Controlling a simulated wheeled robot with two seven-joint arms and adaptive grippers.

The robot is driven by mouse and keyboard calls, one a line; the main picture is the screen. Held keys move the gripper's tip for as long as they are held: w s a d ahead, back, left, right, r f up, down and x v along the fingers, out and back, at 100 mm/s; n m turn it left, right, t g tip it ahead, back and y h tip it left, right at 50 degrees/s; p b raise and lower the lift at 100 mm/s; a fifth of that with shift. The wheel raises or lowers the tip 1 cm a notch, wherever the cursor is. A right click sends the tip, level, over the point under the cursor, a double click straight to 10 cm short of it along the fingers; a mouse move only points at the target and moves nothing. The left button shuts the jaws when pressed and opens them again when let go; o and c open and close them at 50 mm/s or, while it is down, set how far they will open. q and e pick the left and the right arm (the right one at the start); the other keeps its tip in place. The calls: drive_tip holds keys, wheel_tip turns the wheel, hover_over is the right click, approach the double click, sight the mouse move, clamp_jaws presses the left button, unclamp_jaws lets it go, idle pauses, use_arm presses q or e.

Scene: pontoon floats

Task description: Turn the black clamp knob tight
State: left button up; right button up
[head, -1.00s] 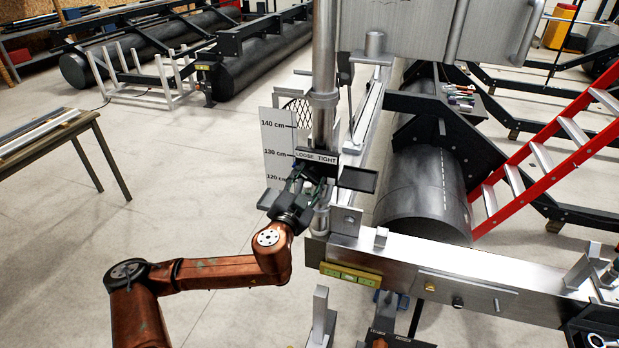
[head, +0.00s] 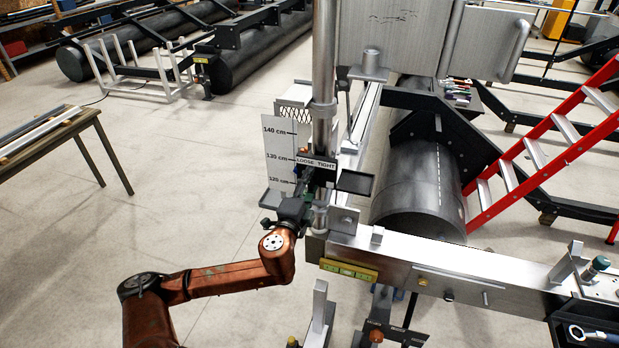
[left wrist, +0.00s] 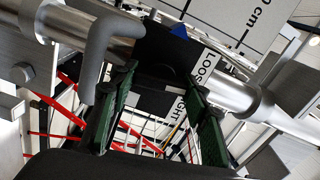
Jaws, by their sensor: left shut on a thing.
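The black clamp knob (left wrist: 153,102) shows in the left wrist view between the green fingers of my left gripper (left wrist: 163,80), which is shut on it. In the head view my left gripper (head: 303,195) is at the clamp on the upright steel post (head: 324,70), and its fingers largely hide the knob. A plate marked LOOSE and TIGHT (head: 316,163) sits just above the gripper. In the left wrist view this plate (left wrist: 203,70) is partly covered by the right-hand finger. A blue pointer (left wrist: 179,31) shows near it. My right gripper is not in view.
A white height scale (head: 279,150) stands left of the post. A small black tray (head: 355,182) is close on the right. A steel beam (head: 450,270) with a yellow level (head: 348,270) runs below right. Open floor lies to the left.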

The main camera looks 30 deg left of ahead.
use_arm(q)
drive_tip(key=m+p, duration=0.1)
drive_tip(key=m, duration=0.1)
drive_tip(key=m+p, duration=0.4)
drive_tip(key=shift+r+m, duration=0.25)
drive_tip(key=shift+m, duration=0.05)
drive_tip(key=m+p, duration=0.4)
drive_tip(key=m, duration=0.1)
drive_tip(key=shift+f, duration=0.15)
drive_tip(key=o, duration=1.2)
drive_tip(key=shift+f, duration=0.15)
